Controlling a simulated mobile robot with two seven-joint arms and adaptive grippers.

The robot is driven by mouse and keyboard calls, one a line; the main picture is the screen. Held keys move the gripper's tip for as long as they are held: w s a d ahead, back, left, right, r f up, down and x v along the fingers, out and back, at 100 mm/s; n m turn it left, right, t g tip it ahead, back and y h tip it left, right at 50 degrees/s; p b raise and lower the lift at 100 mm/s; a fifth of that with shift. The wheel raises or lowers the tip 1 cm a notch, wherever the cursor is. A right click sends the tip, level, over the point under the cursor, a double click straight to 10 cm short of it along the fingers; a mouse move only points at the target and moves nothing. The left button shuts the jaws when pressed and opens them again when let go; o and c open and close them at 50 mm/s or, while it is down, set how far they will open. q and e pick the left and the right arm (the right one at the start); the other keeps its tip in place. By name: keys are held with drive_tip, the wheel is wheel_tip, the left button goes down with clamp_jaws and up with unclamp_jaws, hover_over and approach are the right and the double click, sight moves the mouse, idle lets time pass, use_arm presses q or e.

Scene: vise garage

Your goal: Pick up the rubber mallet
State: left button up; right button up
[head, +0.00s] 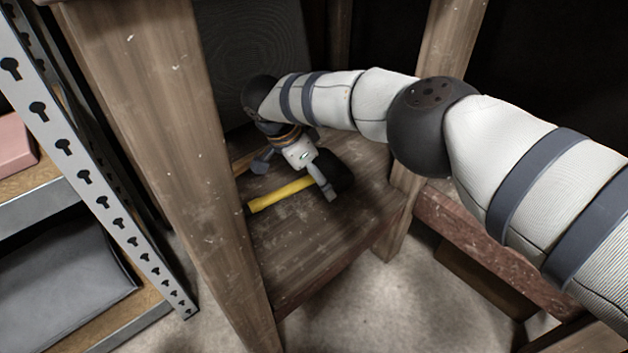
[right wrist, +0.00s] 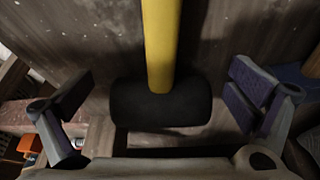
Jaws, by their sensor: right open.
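The rubber mallet lies on a wooden shelf (head: 300,258), with its yellow handle (head: 280,194) pointing left and its black head (head: 343,178) to the right, partly behind my gripper. My right gripper (head: 295,179) is over the mallet, its fingers spread and empty. In the right wrist view the black mallet head (right wrist: 161,103) lies between the two wide-apart fingers of my right gripper (right wrist: 160,98), with the yellow handle (right wrist: 161,45) running up and away. Neither finger visibly touches the mallet. My left gripper is in no view.
A thick wooden post (head: 165,150) stands left of the shelf and another post (head: 398,215) right of it. A perforated metal rack (head: 82,165) is at far left. A small orange object (right wrist: 30,147) shows at the lower left in the right wrist view.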

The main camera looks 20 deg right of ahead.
drive_tip(key=shift+d+f, duration=0.15)
drive_tip(key=shift+f, duration=0.15)
drive_tip(key=c, duration=2.3)
wheel_tip(320, 180, up, 10)
drive_tip(key=p, duration=0.4)
drive_tip(key=shift+r, duration=0.15)
drive_tip(key=o, duration=1.1)
drive_tip(key=shift+c, duration=0.2)
drive_tip(key=shift+w, duration=0.1)
drive_tip(key=c, duration=0.5)
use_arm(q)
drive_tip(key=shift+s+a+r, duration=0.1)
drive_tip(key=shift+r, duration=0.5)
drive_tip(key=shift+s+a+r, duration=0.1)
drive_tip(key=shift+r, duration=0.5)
